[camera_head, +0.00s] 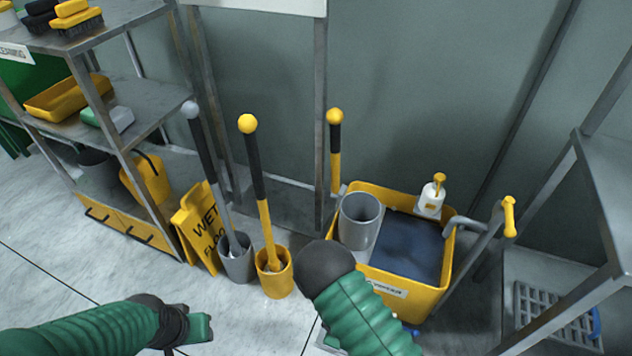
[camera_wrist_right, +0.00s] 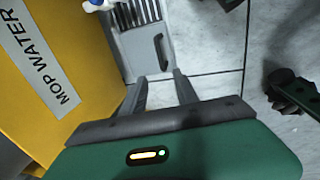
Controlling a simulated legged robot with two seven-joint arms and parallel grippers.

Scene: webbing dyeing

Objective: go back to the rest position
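My left gripper (camera_head: 200,328) is at the lower left in the head view, low over the tiled floor. Whether its fingers are open cannot be made out. My right arm (camera_head: 360,315) reaches down in front of the yellow mop bucket (camera_head: 432,302), and its gripper is hidden there in the head view. In the right wrist view my right gripper (camera_wrist_right: 160,76) has two grey fingers apart with nothing between them. The yellow bucket wall (camera_wrist_right: 65,125) with a "MOP WATER" label is close to its left. A grey ridged piece (camera_wrist_right: 155,50) lies on the floor beyond the fingers.
A metal shelf (camera_head: 150,105) stands at left. A wet floor sign (camera_head: 195,235), a grey holder (camera_head: 237,262) and a yellow holder (camera_head: 274,278) with upright handles stand near the bucket. A metal frame (camera_head: 608,170) is at right.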

